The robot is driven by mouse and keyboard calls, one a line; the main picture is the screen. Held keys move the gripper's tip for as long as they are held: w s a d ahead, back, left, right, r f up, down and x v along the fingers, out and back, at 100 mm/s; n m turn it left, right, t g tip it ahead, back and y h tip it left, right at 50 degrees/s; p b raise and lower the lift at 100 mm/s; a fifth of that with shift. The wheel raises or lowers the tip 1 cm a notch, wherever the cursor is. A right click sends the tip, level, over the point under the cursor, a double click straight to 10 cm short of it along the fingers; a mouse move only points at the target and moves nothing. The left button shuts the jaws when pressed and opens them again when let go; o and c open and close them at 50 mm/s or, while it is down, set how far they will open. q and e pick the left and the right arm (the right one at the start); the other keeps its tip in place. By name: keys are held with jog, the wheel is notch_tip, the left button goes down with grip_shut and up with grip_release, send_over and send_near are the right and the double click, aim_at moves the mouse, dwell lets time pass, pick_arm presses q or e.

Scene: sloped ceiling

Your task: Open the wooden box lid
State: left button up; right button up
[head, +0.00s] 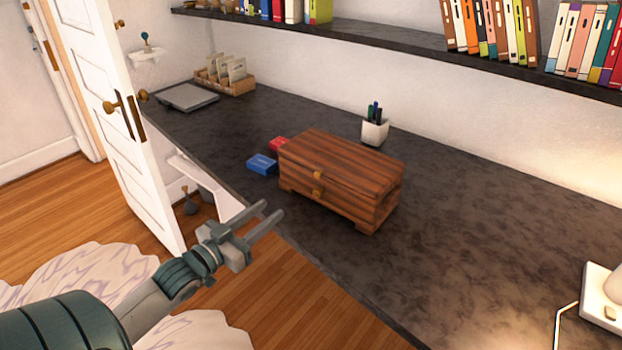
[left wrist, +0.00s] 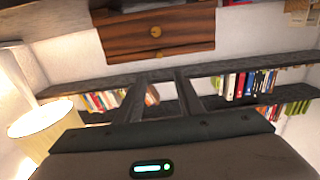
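The wooden box (head: 345,167) stands on the dark desk with its lid (head: 345,150) closed. Two brass knobs (head: 318,191) sit one above the other on its front face. The box also shows at the top of the left wrist view (left wrist: 190,38), its front and both knobs visible. My left gripper (head: 271,211) is in front of the box and left of it, by the desk's front edge. Its two fingers are apart with nothing between them, and it does not touch the box. The fingers also show in the left wrist view (left wrist: 160,80). My right gripper is not in view.
A lamp base (head: 603,297) is at the far right. Bare desk (head: 470,240) lies to the right. A shelf (head: 400,38) with books runs above.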

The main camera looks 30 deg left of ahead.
aim_at(317, 175)
pick_arm(q)
jog(key=shift+w, duration=0.1)
